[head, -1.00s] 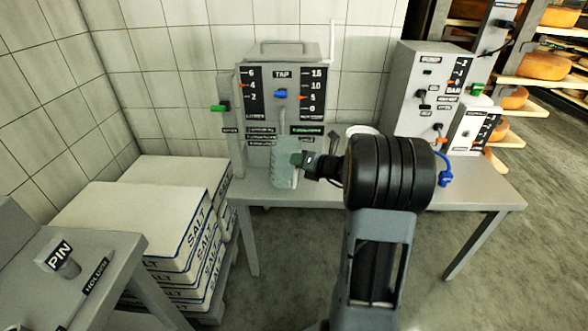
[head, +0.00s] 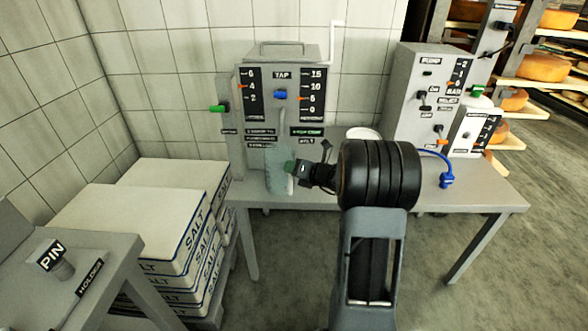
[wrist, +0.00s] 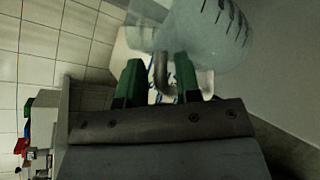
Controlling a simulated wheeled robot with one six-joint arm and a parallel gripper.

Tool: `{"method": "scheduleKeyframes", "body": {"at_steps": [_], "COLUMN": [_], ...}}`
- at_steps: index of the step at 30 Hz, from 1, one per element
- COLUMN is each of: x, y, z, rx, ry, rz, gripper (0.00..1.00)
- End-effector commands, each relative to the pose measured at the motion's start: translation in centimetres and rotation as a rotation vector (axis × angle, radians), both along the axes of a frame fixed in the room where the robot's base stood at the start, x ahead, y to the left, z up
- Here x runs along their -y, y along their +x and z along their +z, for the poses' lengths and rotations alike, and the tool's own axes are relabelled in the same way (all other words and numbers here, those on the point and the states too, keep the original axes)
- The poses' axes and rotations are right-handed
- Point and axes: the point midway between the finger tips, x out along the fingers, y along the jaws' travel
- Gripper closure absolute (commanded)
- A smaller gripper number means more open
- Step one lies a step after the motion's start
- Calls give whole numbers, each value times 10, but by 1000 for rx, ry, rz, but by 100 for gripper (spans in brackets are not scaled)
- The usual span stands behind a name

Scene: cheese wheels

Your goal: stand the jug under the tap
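The jug (head: 277,171) is a pale, see-through vessel in front of the tap machine (head: 282,77), close below its spout and slightly left of it. In the wrist view the jug (wrist: 207,32) fills the upper middle, with dark marks on its side and a grey handle (wrist: 161,75). My gripper (head: 290,167) is at the right side of the jug. In the wrist view the handle lies between the green fingers of my gripper (wrist: 158,75), which hold it. Whether the jug's base touches the table (head: 325,199) is hard to tell.
Stacked salt sacks (head: 150,215) stand left of the table. A pump box (head: 428,90) with a blue hose (head: 446,179) stands at the right. A pale round dish (head: 362,132) sits behind my arm. A stand with a pin (head: 62,264) is at the lower left.

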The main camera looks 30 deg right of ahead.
Motion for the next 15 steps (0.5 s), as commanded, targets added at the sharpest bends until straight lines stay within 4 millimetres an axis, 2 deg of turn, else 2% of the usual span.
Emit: {"method": "scheduleKeyframes", "body": {"at_steps": [1,3,11,15], "x": [0,0,1,6], "y": [0,0,-1,-12], "z": [1,1,2,7], "rx": [2,2,3,3], "ry": [0,0,-1,-2], "rz": [0,0,0,-1], "gripper": [64,57,57,57]}}
